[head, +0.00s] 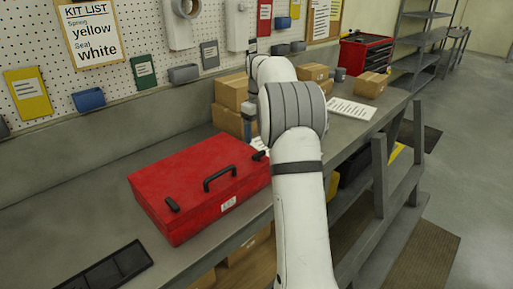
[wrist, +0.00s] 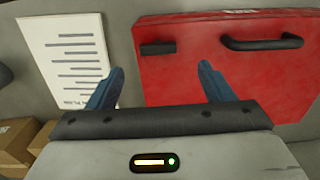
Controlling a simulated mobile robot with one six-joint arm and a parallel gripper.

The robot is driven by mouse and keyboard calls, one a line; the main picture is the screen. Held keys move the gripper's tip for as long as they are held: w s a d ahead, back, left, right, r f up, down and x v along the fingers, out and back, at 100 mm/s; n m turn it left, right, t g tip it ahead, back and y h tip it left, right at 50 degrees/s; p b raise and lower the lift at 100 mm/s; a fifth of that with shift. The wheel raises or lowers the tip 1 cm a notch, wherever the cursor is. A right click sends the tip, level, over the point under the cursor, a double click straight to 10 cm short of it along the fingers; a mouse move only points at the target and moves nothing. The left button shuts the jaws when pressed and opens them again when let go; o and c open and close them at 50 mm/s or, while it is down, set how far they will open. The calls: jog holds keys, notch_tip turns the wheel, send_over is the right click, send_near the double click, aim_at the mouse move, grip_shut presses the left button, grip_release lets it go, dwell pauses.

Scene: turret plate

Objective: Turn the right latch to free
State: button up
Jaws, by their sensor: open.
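The red case (head: 195,172) lies closed on the bench, with a dark handle (head: 220,178) on its lid. A dark left latch (head: 172,204) sits near one end. The right latch (head: 259,155) shows beside my arm, partly hidden by it. In the wrist view the red case (wrist: 200,75) fills the right side. There the right latch (wrist: 158,48) is a short dark bar, lying lengthwise across the picture, left of the handle (wrist: 262,42). My gripper (wrist: 160,68) is open and empty; the latch appears just beyond the gap between its blue fingers, with no visible contact.
A printed sheet (wrist: 70,60) lies beside the case. Cardboard boxes (head: 232,92) stand behind my arm, and a red tool chest (head: 365,53) is farther along. A black tray (head: 105,270) lies at the near left. The bench left of the case is mostly clear.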

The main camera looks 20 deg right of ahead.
aim_at(259, 153)
notch_tip(259, 153, down, 8)
jog(key=shift+w+d+r+p, duration=0.1)
jog(key=shift+p, duration=0.35)
jog(key=c, duration=0.9)
jog(key=shift+a, duration=0.5)
jog(key=shift+c, duration=0.2)
jog(key=shift+d, duration=0.4)
jog(key=shift+c, duration=0.2)
